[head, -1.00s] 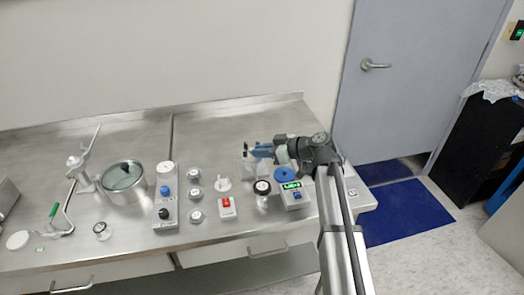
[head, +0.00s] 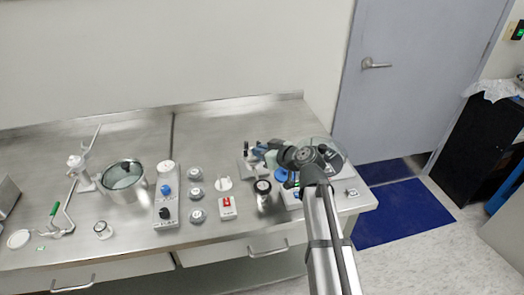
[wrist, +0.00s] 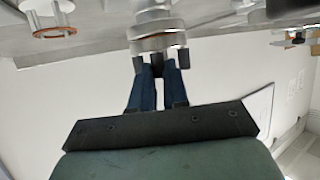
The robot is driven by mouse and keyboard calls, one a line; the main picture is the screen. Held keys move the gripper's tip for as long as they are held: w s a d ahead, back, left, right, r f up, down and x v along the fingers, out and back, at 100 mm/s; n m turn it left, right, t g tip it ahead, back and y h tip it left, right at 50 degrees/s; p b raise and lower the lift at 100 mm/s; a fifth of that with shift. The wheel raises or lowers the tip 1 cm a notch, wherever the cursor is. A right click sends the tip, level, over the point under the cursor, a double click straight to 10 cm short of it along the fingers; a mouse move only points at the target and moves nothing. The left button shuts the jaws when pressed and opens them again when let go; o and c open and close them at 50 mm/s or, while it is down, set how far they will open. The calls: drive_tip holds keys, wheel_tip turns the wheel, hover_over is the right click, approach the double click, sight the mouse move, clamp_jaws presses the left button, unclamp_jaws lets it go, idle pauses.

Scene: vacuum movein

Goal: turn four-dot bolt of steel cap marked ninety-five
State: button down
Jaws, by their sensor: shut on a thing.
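In the wrist view a round steel cap (wrist: 158,42) is at the top middle, with dark bolts standing out from its rim. My gripper (wrist: 157,68) has its two blue fingers closed together at the cap's near edge, shut on a bolt there. The bolt is mostly hidden between the fingertips. The dot marks and the number on the cap are not readable. In the head view my gripper (head: 259,148) is at the right part of the bench, against a small steel fixture (head: 247,170); the cap is too small to make out.
A black-topped knob (head: 262,187) and a red-switch box (head: 227,207) stand in front. A clear round cover (head: 326,152) and a blue-ringed instrument (head: 281,175) are by my arm. Several small steel fittings (head: 196,190) stand to the left. A copper-ringed flange (wrist: 53,31) shows in the wrist view.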

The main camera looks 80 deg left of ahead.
drive_tip(key=shift+d+m+t+y, duration=0.1)
drive_tip(key=shift+m+t+y, duration=0.3)
drive_tip(key=shift+m+t, duration=0.5)
drive_tip(key=shift+t, duration=0.1)
drive_tip(key=c, duration=1.4)
unclamp_jaws()
drive_tip(key=v, duration=1.3)
drive_tip(key=shift+d, duration=0.35)
drive_tip(key=shift+w+r, duration=0.1)
drive_tip(key=shift+w, duration=0.05)
